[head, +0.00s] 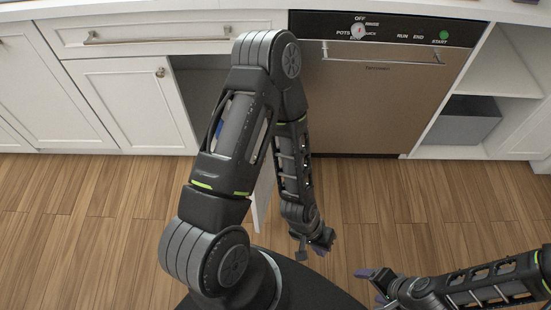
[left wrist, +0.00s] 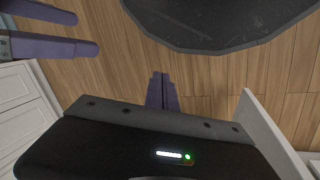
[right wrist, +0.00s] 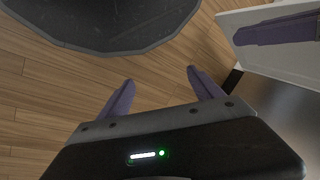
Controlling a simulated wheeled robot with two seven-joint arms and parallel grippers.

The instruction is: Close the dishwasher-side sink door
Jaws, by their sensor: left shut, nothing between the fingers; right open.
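The white sink door (head: 264,195) next to the dishwasher stands open, swung out from the cabinet front and seen nearly edge-on. My left arm hides much of it. The dark cabinet opening (head: 197,88) shows behind the arm. My left gripper (head: 320,248) is shut and empty, on the dishwasher side of the door near its free edge. Its fingers (left wrist: 162,92) point at the floor, with the door (left wrist: 268,130) to their right. In the right wrist view a left finger overlaps the white panel (right wrist: 235,22); contact is unclear. My right gripper (right wrist: 160,90) is open and empty.
The dishwasher (head: 375,100) with its bar handle is shut, right of the sink opening. Closed white doors (head: 125,100) and a drawer stand left. An open shelf with a grey bin (head: 468,122) stands right. The wood floor (head: 100,220) is clear.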

